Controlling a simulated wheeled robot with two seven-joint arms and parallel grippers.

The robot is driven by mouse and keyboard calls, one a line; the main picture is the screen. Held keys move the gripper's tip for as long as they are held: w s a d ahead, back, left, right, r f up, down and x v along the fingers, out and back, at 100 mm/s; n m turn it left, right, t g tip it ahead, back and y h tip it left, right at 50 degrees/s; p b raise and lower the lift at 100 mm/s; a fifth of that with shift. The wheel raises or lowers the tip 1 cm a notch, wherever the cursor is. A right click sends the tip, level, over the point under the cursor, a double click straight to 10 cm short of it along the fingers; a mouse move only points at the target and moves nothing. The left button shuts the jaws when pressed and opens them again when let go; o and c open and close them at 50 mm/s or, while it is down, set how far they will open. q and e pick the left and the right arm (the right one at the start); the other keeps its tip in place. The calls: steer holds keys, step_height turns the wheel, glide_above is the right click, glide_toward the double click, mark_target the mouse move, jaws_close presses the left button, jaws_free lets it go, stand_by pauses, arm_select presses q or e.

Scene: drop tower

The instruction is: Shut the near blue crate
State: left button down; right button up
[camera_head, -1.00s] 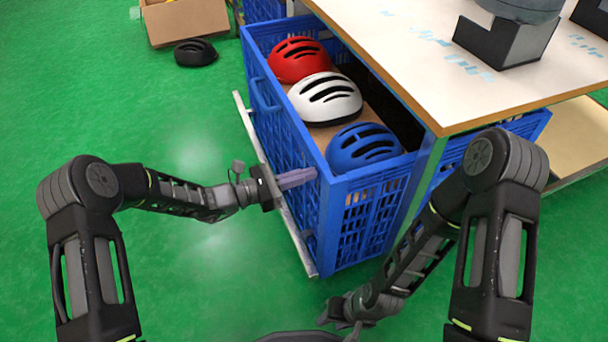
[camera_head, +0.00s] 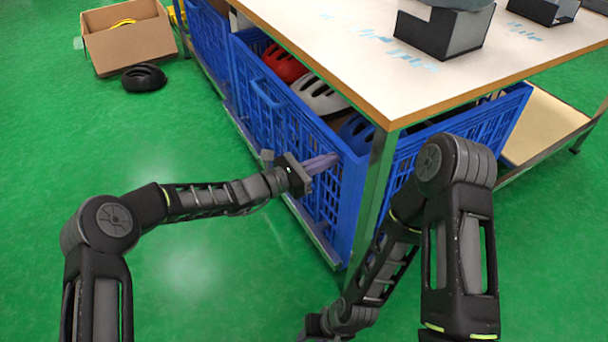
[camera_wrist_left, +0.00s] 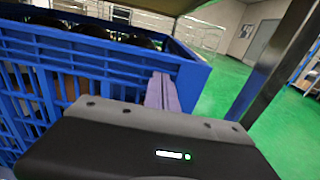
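The near blue crate (camera_head: 290,125) stands under the table, mostly covered by the tabletop, with only a narrow strip of its top open to view. Red (camera_head: 284,64), white (camera_head: 318,95) and blue (camera_head: 355,132) helmets show partly in that strip. My left gripper (camera_head: 326,163) has its fingers together against the crate's outer front wall near its right end. The left wrist view shows the closed fingers (camera_wrist_left: 162,92) at the blue lattice wall (camera_wrist_left: 100,62), with nothing seen between them. My right gripper (camera_head: 322,326) hangs low near the bottom edge; its fingers are unclear.
The table (camera_head: 385,50) has a wooden edge and a metal leg (camera_head: 372,195) beside the crate's right end. Another blue crate (camera_head: 208,35) stands farther back. A cardboard box (camera_head: 125,38) and a black helmet (camera_head: 144,77) lie on the green floor.

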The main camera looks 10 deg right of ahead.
mark_target(340, 154)
arm_select(q)
steer(key=x, duration=0.3)
steer(key=shift+w+d+r+b, duration=0.1)
steer(key=shift+d+r+b, duration=0.1)
steer(key=shift+b, duration=0.2)
arm_select(e)
steer(key=shift+w+a+f, duration=0.1)
steer(key=shift+a+f, duration=0.05)
steer(key=shift+f, duration=0.5)
arm_select(q)
steer(key=shift+r, duration=0.1)
steer(key=shift+a, duration=0.15)
